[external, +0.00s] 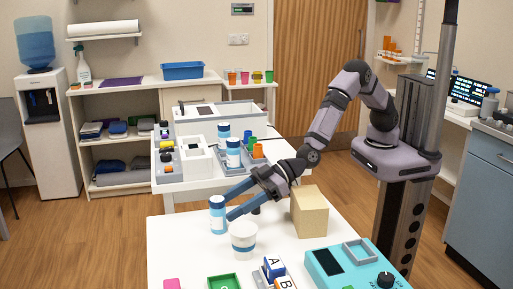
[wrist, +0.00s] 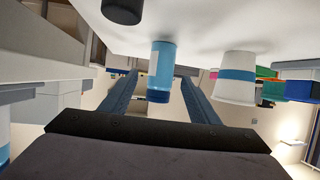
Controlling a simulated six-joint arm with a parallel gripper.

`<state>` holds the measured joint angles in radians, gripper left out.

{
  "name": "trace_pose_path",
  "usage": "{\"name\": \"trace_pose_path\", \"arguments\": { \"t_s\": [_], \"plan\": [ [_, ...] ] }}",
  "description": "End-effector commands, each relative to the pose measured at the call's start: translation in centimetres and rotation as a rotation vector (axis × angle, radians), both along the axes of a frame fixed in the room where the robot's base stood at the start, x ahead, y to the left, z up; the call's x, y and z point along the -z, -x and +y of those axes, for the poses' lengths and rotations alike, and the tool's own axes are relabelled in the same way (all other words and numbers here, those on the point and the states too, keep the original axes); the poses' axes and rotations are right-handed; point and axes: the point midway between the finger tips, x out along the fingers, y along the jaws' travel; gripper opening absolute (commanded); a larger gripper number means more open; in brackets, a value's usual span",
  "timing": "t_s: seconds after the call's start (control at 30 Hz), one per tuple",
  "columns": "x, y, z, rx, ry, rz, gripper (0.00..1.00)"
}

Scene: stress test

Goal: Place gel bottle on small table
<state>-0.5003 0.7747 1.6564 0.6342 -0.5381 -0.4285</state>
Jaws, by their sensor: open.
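In the wrist view, which is upside down, the bottle (wrist: 162,68) shows between the two fingers (wrist: 158,76), with visible gaps on both sides. Two similar bottles (external: 233,153) (external: 223,132) stand on the white table behind (external: 195,185). Which table is the small one is not clear.
A white cup with a blue band (external: 243,238) stands close to the bottle and my fingers. Letter blocks (external: 274,268), a green tray (external: 223,282) and a teal device (external: 352,264) fill the front. The back table holds bins and cups.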

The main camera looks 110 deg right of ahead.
Motion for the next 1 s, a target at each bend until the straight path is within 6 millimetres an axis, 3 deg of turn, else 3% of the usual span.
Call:
{"name": "trace_pose_path", "arguments": {
  "t_s": [0.4, 0.77, 1.0],
  "plan": [
    [1.2, -3.7, 0.7, 0.0, 0.0, 0.002, 0.56],
    [1.4, -4.1, 0.8, 0.0, 0.001, 0.001, 0.56],
    [1.4, -4.1, 0.8, 0.0, 0.001, 0.001, 0.09]
  ]
}}
